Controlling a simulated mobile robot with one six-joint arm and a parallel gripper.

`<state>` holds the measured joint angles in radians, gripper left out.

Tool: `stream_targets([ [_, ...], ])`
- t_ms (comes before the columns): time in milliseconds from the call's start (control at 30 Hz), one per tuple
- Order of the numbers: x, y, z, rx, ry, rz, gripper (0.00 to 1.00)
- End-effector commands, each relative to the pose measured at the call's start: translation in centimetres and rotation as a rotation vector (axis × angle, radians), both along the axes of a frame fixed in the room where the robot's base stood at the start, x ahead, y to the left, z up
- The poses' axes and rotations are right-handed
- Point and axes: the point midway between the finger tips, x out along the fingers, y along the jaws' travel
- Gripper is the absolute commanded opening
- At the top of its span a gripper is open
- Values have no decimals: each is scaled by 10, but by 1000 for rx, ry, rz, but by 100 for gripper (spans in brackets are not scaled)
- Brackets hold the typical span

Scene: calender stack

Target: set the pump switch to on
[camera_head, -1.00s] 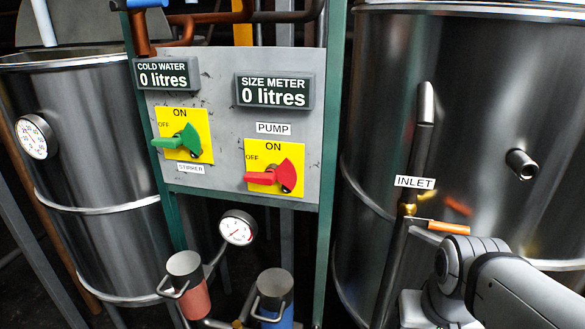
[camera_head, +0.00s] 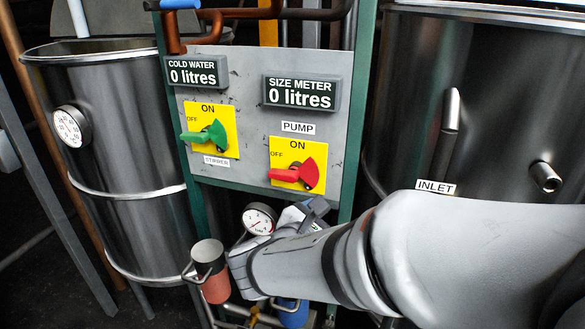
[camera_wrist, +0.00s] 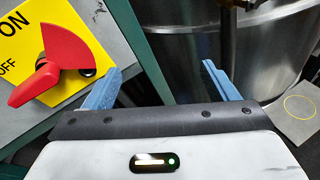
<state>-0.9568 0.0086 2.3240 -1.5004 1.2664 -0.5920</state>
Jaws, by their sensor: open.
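The red pump switch (camera_head: 302,174) sits on a yellow plate (camera_head: 280,152) under the PUMP label (camera_head: 298,127). Its handle points left, towards OFF; ON is marked above it. In the wrist view the red switch (camera_wrist: 62,55) is at the upper left, left of my fingers and apart from them. My gripper (camera_wrist: 161,72) is open and empty, its two blue fingers spread. In the head view my gripper (camera_head: 315,207) is just below the panel's lower edge, under the pump switch, and partly hidden by my arm.
A green stirrer switch (camera_head: 208,134) on its own yellow plate is left of the pump switch. Both meters on the grey panel (camera_head: 240,75) read 0 litres. A dial gauge (camera_head: 259,219) and a red-bodied valve handle (camera_head: 214,285) are below. Steel tanks (camera_head: 115,110) stand either side.

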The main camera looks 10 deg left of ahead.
Motion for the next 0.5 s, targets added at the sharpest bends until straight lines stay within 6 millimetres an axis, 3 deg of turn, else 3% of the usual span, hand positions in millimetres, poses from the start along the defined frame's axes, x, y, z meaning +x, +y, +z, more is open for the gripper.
stream_targets([
  [33, -3, 33, 9, -81, -35, 106, 80],
  [100, -9, 68, 19, -171, -86, 217, 80],
  [200, -17, 103, 29, -256, -145, 325, 80],
  [333, -21, 123, 34, -306, -183, 386, 80],
  [500, -2, 123, 36, -313, -187, 390, 80],
])
